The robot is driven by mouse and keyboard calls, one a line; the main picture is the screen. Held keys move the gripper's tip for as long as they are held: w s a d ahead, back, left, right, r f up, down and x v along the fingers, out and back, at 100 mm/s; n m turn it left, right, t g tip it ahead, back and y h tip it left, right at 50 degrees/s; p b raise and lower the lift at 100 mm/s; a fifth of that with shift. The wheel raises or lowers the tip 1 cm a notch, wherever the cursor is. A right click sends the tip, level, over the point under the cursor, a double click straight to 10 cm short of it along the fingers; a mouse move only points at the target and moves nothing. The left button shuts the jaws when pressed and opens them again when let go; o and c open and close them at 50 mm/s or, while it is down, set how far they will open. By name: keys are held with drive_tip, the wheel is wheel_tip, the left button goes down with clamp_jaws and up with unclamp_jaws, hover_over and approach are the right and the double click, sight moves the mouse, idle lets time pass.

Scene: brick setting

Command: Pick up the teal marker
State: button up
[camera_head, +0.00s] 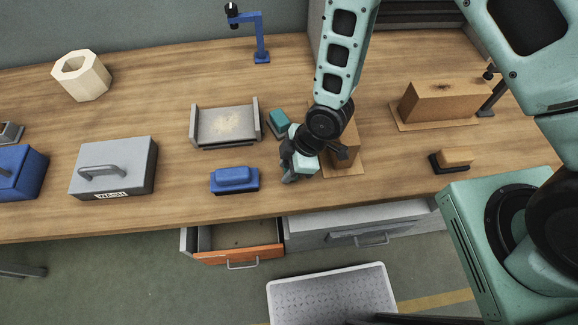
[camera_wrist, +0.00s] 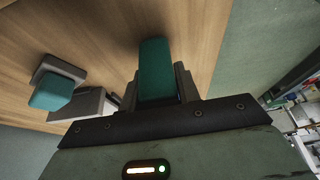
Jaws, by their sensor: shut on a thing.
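The teal marker (camera_wrist: 154,68) is a blunt teal block shape between the two fingers of my gripper (camera_wrist: 157,92) in the wrist view. My gripper is shut on it, over the wooden table. In the head view my gripper (camera_head: 291,172) is low near the table's front edge, and I cannot make out the held marker there. A second teal block on a grey base (camera_wrist: 52,92) lies to the left in the wrist view, apart from the fingers. A teal block (camera_head: 279,120) also shows just behind my gripper in the head view.
A grey tray (camera_head: 195,124), a blue block (camera_head: 234,180) and a grey box with a handle (camera_head: 135,180) stand left of my gripper. A cardboard box (camera_head: 346,160) is close on the right. An open orange drawer (camera_head: 240,254) and a grey bin (camera_head: 278,300) are below.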

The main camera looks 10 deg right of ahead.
wheel_tip(320, 180, up, 10)
drive_tip(key=shift+f+b, duration=0.1)
drive_tip(key=shift+b, duration=0.95)
